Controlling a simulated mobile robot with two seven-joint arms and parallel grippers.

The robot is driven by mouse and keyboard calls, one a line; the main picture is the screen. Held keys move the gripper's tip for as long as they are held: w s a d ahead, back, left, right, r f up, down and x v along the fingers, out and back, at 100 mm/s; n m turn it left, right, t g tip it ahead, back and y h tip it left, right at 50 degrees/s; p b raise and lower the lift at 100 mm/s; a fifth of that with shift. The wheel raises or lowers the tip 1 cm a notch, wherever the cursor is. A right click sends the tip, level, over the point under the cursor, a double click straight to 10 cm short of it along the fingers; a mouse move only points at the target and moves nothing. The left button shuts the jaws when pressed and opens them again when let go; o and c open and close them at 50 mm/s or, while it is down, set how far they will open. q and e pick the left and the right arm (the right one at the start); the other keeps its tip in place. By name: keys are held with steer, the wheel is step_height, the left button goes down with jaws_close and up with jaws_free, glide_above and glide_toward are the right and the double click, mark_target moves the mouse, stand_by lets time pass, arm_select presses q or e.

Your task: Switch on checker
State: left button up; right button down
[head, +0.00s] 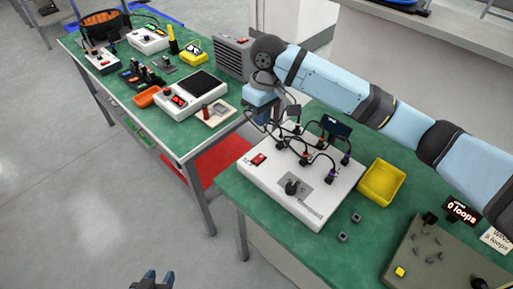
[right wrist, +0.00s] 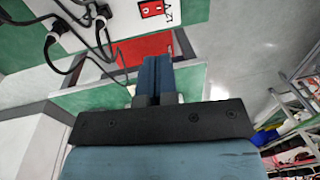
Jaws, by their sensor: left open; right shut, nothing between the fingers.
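The white box with plugged-in black cables (head: 273,183), which I take as the checker, sits on the near green bench. Its red rocker switch (head: 257,160) is on the left part of the top; it also shows at the top edge of the right wrist view (right wrist: 151,9). I cannot tell its position. My right gripper (head: 262,115) is just beyond the box's back left side, partly hidden by its own arm. In the right wrist view its fingers (right wrist: 158,70) are together and empty, apart from the switch. My left gripper (head: 152,279) is open and empty over the floor at the bottom.
Cables and black plugs (head: 318,150) crowd the box's back half. A black knob (head: 291,187) stands at its front. A yellow tray (head: 381,183) and small grey cubes (head: 343,237) lie to the right. Another green bench (head: 140,110) with devices stands left, across a gap.

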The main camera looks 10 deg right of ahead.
mark_target(259, 158)
steer(key=f, duration=0.4)
steer(key=a+f, duration=0.1)
steer(key=f, duration=0.4)
steer(key=s+f+b, duration=0.1)
steer(key=f, duration=0.4)
steer(key=shift+a, duration=0.2)
steer(key=shift+r, duration=0.1)
steer(key=shift+p, duration=0.55)
steer(key=shift+w, duration=0.15)
steer(key=shift+w+d+r+p, duration=0.15)
steer(key=shift+d+p, duration=0.15)
steer(key=shift+p, duration=0.1)
steer(key=shift+w+d, duration=0.15)
steer(key=shift+d, duration=0.15)
